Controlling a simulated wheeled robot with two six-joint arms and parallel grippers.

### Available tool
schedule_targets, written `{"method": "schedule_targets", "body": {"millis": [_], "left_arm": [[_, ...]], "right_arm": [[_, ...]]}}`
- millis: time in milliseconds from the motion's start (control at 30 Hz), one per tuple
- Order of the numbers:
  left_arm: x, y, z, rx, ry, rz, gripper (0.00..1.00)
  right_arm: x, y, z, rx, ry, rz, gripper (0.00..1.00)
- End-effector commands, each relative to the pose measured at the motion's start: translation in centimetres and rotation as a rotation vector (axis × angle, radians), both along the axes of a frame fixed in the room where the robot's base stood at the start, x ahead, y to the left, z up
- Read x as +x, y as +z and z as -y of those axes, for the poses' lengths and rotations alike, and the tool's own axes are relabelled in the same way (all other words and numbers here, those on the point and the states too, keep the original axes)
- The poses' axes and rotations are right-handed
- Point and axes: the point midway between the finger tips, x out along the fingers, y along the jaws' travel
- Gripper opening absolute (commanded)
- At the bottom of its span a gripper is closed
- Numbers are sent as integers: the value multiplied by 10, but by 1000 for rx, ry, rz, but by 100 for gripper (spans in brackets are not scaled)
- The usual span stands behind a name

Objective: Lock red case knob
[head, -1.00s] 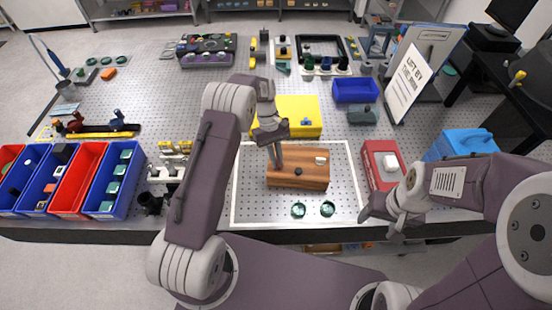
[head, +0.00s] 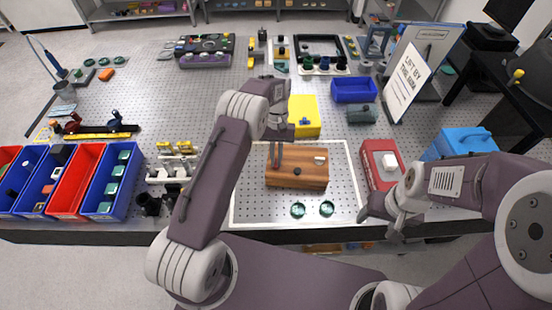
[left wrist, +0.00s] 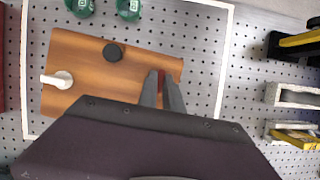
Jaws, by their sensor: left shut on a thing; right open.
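A wooden case (head: 310,182) lies flat inside the white outline, with a white knob (head: 319,160) and a black knob (head: 297,171) on top. My left gripper (head: 277,164) points down at the case's left end. In the left wrist view its fingers (left wrist: 161,92) are shut on a small red piece, probably a red knob (left wrist: 161,84), mostly hidden between them. The wooden case also shows there (left wrist: 80,65). My right gripper (head: 380,222) is open and empty, near the table's front edge below a red box (head: 374,150) with a white block on it.
Two green round pieces (head: 298,210) lie in front of the wooden case. A yellow box (head: 304,115) stands behind it. Red and blue bins (head: 75,180) are at the left, a blue case (head: 460,146) at the right.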

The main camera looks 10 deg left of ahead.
Motion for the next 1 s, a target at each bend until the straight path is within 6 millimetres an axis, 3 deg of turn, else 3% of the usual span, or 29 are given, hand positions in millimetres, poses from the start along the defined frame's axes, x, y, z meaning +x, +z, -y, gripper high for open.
{"method": "schedule_targets", "body": {"millis": [367,400,467,833,1000], "left_arm": [[1,1,0,0,-2,2,0],[0,1,0,0,-2,2,21],[0,1,0,0,-1,1,32],[3,3,0,-1,-1,2,32],[14,27,-2,-1,0,6,32]], "right_arm": [[0,0,0,0,0,0,66],[0,0,0,0,0,0,66],[0,0,0,0,0,0,66],[0,-3,0,0,0,0,66],[0,-13,0,0,0,0,66]]}}
